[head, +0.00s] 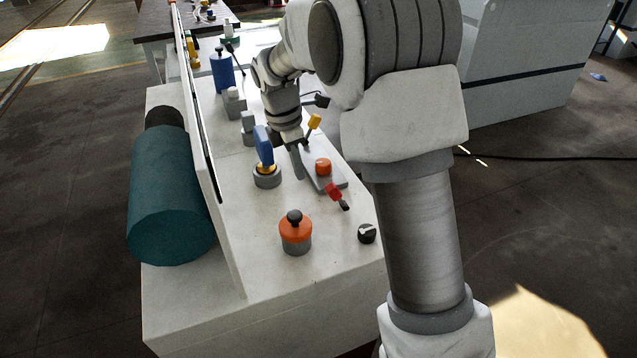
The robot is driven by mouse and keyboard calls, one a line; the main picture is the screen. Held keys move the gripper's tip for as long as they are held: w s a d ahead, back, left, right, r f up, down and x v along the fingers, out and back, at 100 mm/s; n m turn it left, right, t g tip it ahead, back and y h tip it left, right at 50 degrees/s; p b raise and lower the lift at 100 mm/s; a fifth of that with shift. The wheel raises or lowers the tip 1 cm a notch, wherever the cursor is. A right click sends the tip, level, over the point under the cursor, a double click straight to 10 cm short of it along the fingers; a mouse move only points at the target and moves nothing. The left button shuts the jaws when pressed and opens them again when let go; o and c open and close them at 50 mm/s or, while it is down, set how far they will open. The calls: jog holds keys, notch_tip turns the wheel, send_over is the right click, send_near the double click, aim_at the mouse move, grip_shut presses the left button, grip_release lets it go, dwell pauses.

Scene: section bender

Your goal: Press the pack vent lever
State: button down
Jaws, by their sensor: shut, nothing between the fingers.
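No label is readable, so I cannot tell which control is the pack vent lever. A blue-handled lever (264,148) stands upright on a round grey base with a yellow collar, on the white bench top. A yellow-tipped lever (314,122) leans just right of my wrist. A red-handled switch (335,192) sits nearer the front. My gripper (299,174) is shut and empty, pointing down between the blue lever and a grey plate with an orange button (323,167). I cannot tell whether its tips touch the plate. My arm hides part of the bench's right side.
An orange knob with a black top (295,232) and a black dial (367,233) stand near the front.

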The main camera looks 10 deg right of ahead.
aim_at(338, 197)
jog(key=shift+f, duration=0.1)
jog(key=f+b, duration=0.1)
jog(key=f, duration=0.2)
jog(key=d+f, duration=0.1)
jog(key=f, duration=0.2)
jog(key=f+b, duration=0.1)
jog(key=f, duration=0.3)
jog(key=shift+w+d+f+b, duration=0.1)
jog(key=shift+d+b, duration=0.15)
jog(key=shift+b, duration=0.05)
jog(key=shift+w+d+r, duration=0.15)
jog(key=shift+d+r, duration=0.3)
jog(key=shift+d, duration=0.15)
jog(key=shift+w+d+r, duration=0.15)
jog(key=shift+d+r, duration=0.25)
jog(key=shift+d, duration=0.15)
jog(key=shift+w+d+r, duration=0.1)
jog(key=shift+d+r, duration=0.25)
jog(key=shift+d, duration=0.2)
jog(key=shift+d+r, duration=0.15)
jog(key=shift+d+y+p, duration=0.1)
jog(key=shift+y+p, duration=0.2)
jog(key=shift+p, duration=0.1)
